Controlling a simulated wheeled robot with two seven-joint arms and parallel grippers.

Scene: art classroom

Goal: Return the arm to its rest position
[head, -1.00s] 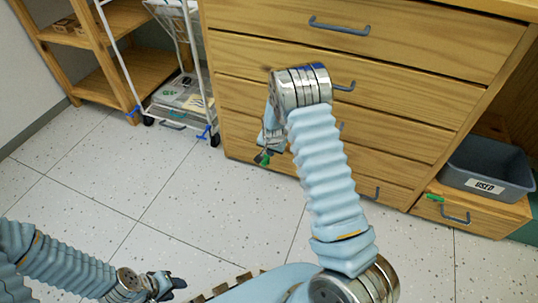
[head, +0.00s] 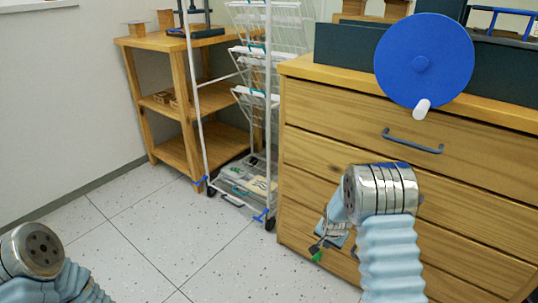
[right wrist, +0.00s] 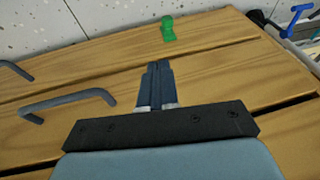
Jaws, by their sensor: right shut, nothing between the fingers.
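My right arm comes up from the lower right in the head view, in front of the wooden drawer cabinet (head: 400,106). Its gripper (head: 318,248) hangs pointing down near the cabinet's lower left, partly behind the metal wrist joint. In the right wrist view, the two dark fingers (right wrist: 157,66) are together with nothing between them, over the drawer fronts and apart from the handles. Part of my left arm (head: 32,252) shows at the lower left of the head view; its gripper is out of the picture.
A small green piece (right wrist: 168,28) is by the drawer fronts, beyond the fingertips. A drawer handle (right wrist: 68,104) is left of the fingers. A white wire rack (head: 267,130) and wooden shelf (head: 168,45) stand left of the cabinet. A blue disc (head: 424,50) is above it. The floor (head: 150,235) is clear.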

